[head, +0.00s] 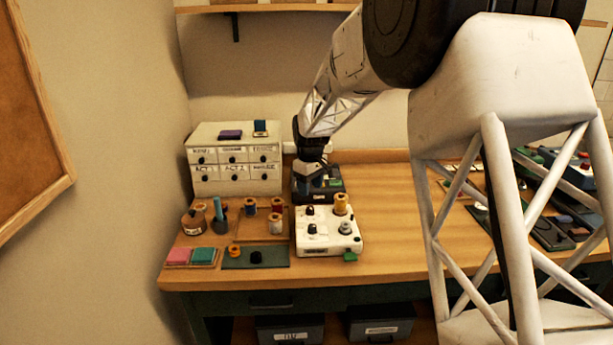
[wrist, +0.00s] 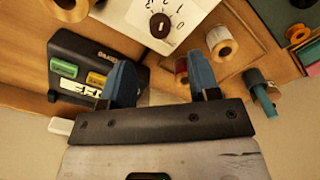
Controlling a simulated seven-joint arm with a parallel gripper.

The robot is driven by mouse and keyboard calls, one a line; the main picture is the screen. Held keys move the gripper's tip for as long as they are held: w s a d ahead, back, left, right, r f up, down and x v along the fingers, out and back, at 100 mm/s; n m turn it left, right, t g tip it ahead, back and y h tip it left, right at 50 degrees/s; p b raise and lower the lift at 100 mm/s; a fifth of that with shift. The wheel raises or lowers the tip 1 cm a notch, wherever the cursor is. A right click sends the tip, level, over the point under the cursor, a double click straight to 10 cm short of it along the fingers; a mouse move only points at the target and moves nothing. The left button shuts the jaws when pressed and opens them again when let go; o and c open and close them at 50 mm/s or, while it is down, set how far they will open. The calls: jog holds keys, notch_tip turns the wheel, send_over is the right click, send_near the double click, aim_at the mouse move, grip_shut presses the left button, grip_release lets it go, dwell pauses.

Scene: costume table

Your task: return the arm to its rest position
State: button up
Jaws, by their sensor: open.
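My gripper (head: 316,180) hangs at the end of my arm over the back left of the wooden table (head: 390,215), above a dark box (head: 330,197) and behind a white device with knobs (head: 320,243). In the wrist view my gripper (wrist: 163,80) shows two blue fingers spread apart, with nothing between them. The dark box also shows in the wrist view (wrist: 78,50), close to the left finger, with green and yellow labels. I cannot tell the exact height of the fingertips above it. My arm reaches from the upper right across the table.
A white drawer cabinet (head: 235,180) stands left of my gripper. Several thread spools (head: 276,224) and a dark cup (head: 220,222) stand in front of it. A shelf (head: 270,8) hangs on the back wall. The table's middle is mostly clear. Dark trays (head: 550,232) lie at the right.

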jog(key=s+d+r+m, duration=0.1)
jog(key=s+d+r, duration=0.25)
jog(key=s, duration=0.45)
jog(key=s+d+r+m+t, duration=0.1)
jog(key=s+d+r+m, duration=0.1)
jog(key=s+r, duration=0.4)
jog(key=s+d+r+m, duration=0.1)
jog(key=s+d+r, duration=0.15)
jog(key=s, duration=0.65)
jog(key=s+d+f+m, duration=0.1)
jog(key=s+d+m, duration=0.1)
jog(key=s, duration=1.2)
jog(key=s+d+f+m+t, duration=0.1)
jog(key=s+d+m, duration=0.1)
jog(key=s, duration=1.2)
jog(key=shift+m+t, duration=0.3)
jog(key=shift+m, duration=0.3)
